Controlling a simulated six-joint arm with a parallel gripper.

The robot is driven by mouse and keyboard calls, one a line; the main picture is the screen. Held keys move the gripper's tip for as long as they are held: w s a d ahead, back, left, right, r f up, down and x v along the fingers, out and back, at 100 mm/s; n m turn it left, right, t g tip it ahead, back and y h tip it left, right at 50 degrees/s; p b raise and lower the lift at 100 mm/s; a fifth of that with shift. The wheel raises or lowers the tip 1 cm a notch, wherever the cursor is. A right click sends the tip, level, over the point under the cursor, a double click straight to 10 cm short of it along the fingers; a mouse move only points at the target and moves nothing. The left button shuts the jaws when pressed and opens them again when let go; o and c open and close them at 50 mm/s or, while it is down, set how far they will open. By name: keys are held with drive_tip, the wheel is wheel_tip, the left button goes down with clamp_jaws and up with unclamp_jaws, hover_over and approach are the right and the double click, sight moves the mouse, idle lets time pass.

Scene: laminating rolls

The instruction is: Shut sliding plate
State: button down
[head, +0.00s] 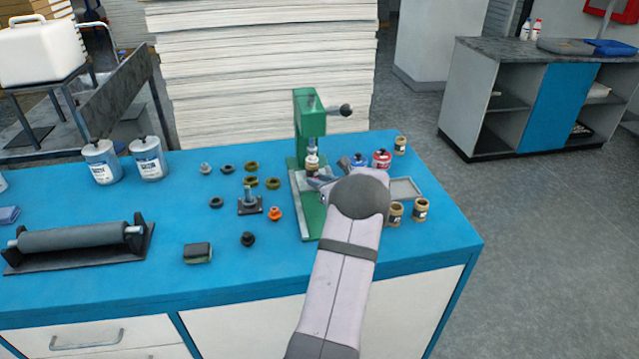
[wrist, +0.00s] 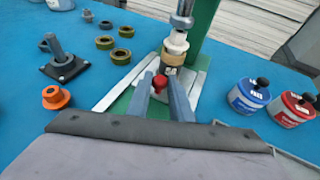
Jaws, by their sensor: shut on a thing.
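A green press (head: 309,115) stands near the back of the blue bench, with a black-knobbed lever. Its light grey sliding plate (wrist: 187,77) lies between pale rails on the green base (wrist: 119,104). A tan and white cylindrical part (wrist: 173,54) stands upright on the plate, under the press ram (wrist: 183,16). My gripper (wrist: 160,78) is low at the front of the plate, its two fingers shut on a small red knob (wrist: 159,83). In the head view my gripper (head: 320,182) is partly hidden by my wrist, and the knob is hidden.
Orange (head: 275,213) and dark rings and a black post stand (head: 249,203) lie left of the press. Blue (wrist: 248,96) and red (wrist: 293,108) jars stand close on the right, with tan jars (head: 420,209) and a grey tray (head: 404,188). A roller (head: 75,240) lies far left.

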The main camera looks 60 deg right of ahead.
drive_tip(key=shift+w+d+r, duration=0.1)
drive_tip(key=shift+r, duration=0.15)
drive_tip(key=c, duration=1.9)
unclamp_jaws()
drive_tip(key=shift+c, duration=0.2)
drive_tip(key=o, duration=0.3)
drive_tip(key=shift+w+d+f, duration=0.1)
drive_tip(key=shift+f, duration=0.1)
drive_tip(key=shift+b+v, duration=0.85)
drive_tip(key=shift+v, duration=2.9)
